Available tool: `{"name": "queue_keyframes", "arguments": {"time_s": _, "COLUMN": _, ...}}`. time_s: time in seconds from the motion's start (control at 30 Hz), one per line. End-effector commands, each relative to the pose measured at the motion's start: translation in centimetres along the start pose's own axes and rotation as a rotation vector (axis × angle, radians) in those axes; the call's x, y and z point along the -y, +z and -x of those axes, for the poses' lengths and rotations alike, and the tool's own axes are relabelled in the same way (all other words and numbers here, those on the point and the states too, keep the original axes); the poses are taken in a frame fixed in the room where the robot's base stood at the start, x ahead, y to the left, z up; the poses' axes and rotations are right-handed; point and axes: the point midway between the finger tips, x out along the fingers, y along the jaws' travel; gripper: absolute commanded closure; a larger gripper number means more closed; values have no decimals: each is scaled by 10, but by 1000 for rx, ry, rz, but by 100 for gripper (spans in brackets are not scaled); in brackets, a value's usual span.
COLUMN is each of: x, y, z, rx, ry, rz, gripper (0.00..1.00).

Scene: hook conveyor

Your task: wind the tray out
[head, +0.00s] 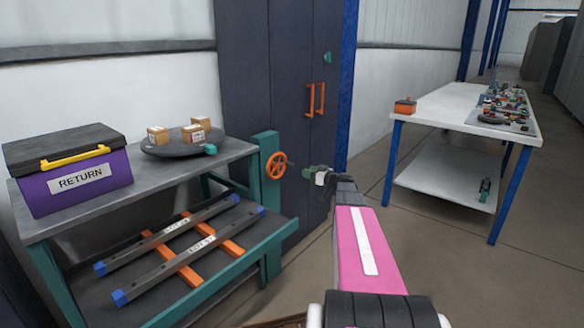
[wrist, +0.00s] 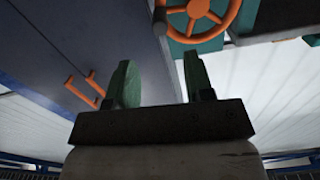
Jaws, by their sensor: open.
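An orange handwheel (head: 276,165) is mounted on a teal post (head: 265,148) at the right end of the workbench. It also shows in the wrist view (wrist: 233,18), at the top, cut by the edge. The lower tray (head: 150,287) of the bench carries two grey bars with blue ends (head: 180,262) over orange crosspieces. My gripper (head: 306,172) is just right of the handwheel, apart from it in the picture. In the wrist view my gripper (wrist: 160,82) has its two green fingers spread, with nothing between them.
On the bench top (head: 120,190) stand a purple box labelled RETURN (head: 80,182) and a dark turntable (head: 160,150) with small cartons. A dark cabinet (head: 270,60) with orange handles stands behind. A white table (head: 450,108) with parts is at right. The floor between is clear.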

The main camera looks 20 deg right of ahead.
Motion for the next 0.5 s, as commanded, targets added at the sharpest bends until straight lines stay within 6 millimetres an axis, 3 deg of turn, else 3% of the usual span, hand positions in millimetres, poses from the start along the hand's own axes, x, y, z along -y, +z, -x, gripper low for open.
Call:
{"name": "queue_keyframes", "arguments": {"time_s": 0.23, "x": -1, "y": 0, "z": -14, "rx": 0, "ry": -1, "rz": -37, "gripper": 52}}
{"name": "queue_keyframes", "arguments": {"time_s": 0.5, "x": -1, "y": 0, "z": -62, "rx": 0, "ry": -2, "rz": -36, "gripper": 52}}
